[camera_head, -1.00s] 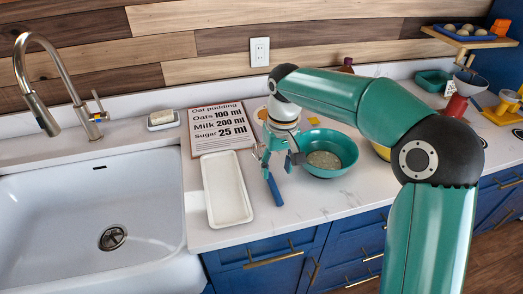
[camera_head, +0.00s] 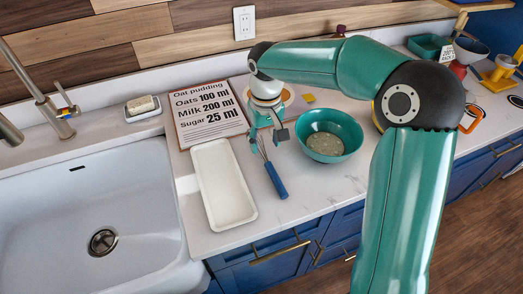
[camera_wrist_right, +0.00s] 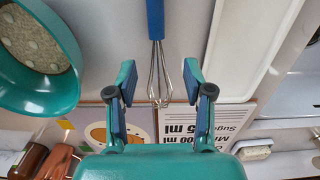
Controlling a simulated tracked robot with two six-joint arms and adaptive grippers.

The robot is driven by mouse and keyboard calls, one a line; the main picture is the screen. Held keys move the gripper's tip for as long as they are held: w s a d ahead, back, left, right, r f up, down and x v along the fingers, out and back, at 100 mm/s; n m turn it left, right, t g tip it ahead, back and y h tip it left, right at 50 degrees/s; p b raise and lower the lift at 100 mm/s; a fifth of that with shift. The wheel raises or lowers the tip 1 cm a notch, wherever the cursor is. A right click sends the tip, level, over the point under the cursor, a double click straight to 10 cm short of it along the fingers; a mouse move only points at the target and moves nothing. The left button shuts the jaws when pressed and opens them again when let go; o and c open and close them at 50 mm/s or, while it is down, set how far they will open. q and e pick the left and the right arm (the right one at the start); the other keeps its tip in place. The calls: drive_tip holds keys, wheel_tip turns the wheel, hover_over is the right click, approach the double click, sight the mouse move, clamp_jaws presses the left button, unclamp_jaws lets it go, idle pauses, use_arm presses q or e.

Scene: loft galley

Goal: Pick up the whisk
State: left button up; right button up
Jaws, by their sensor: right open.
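The whisk has a blue handle and thin metal wires. In the head view the whisk (camera_head: 276,181) lies on the white counter between the white tray and the teal bowl, handle toward the front edge. My right gripper (camera_head: 267,137) is open at its wire end, partly covering the wires. In the right wrist view the whisk (camera_wrist_right: 155,20) runs down from the top, and its wires lie between the two spread fingers of the right gripper (camera_wrist_right: 159,82) in the picture. Neither finger visibly touches the wires; the height gap is unclear. My left gripper is out of view.
The teal bowl (camera_head: 355,137) with oats stands close right of the gripper. The white tray (camera_head: 206,190) lies to the left, with the recipe board (camera_head: 207,125) behind. The sink (camera_head: 60,200) is further left. Bare counter lies in front of the bowl.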

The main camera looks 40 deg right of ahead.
sight(266, 159)
drive_tip(key=shift+d+f+p, duration=0.2)
drive_tip(key=shift+f+p, duration=0.5)
drive_tip(key=shift+f, duration=3)
clamp_jaws()
